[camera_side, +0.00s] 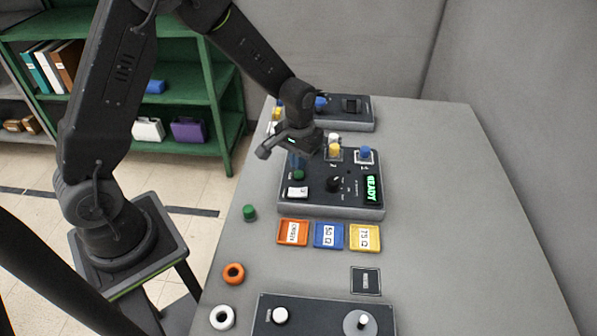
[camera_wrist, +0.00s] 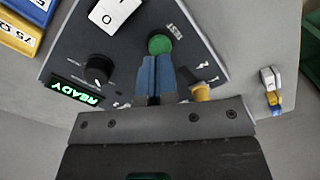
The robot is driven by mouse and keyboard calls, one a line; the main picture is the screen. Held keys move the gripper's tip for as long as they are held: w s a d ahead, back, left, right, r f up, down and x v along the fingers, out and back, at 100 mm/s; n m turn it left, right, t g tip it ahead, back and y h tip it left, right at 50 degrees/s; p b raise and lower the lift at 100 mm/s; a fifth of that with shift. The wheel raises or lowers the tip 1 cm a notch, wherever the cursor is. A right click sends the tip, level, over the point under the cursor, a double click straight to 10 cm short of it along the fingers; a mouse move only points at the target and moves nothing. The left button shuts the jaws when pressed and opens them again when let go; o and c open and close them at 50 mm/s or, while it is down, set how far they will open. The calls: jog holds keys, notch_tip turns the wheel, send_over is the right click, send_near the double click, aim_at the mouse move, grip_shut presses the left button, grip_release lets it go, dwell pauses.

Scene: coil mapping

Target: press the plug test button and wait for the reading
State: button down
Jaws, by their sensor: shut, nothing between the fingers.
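The test box (camera_side: 330,208) is a dark panel with a grey rim, and its display (camera_side: 372,189) reads READY in green. The display also shows in the wrist view (camera_wrist: 76,90). A round green button (camera_side: 299,175) sits on the panel's left part. In the wrist view the green button (camera_wrist: 160,43) is just beyond my fingertips. My gripper (camera_side: 296,163) is shut and empty, with its blue fingers (camera_wrist: 154,75) pointing down over the button. I cannot tell whether the tips touch it. A white rocker switch (camera_side: 297,192) and a black knob (camera_side: 333,184) are on the same panel.
A yellow plug (camera_side: 335,151) and a blue plug (camera_side: 365,152) stand at the panel's back. Orange (camera_side: 292,233), blue (camera_side: 329,235) and yellow (camera_side: 364,238) labelled trays lie in front. The table's right side is clear.

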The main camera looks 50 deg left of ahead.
aim_at(299, 173)
jog(key=shift+f, duration=0.1)
dwell(0.3)
jog(key=shift+f, duration=1.2)
jog(key=shift+r, duration=3.25)
jog(key=s+d+r+m+t, duration=0.2)
jog(key=s+r+t, duration=0.3)
jog(key=s+r, duration=1.3)
jog(key=shift+s+d+r+m+t, duration=0.25)
jog(key=shift+s+m, duration=0.25)
jog(key=shift+s, duration=0.55)
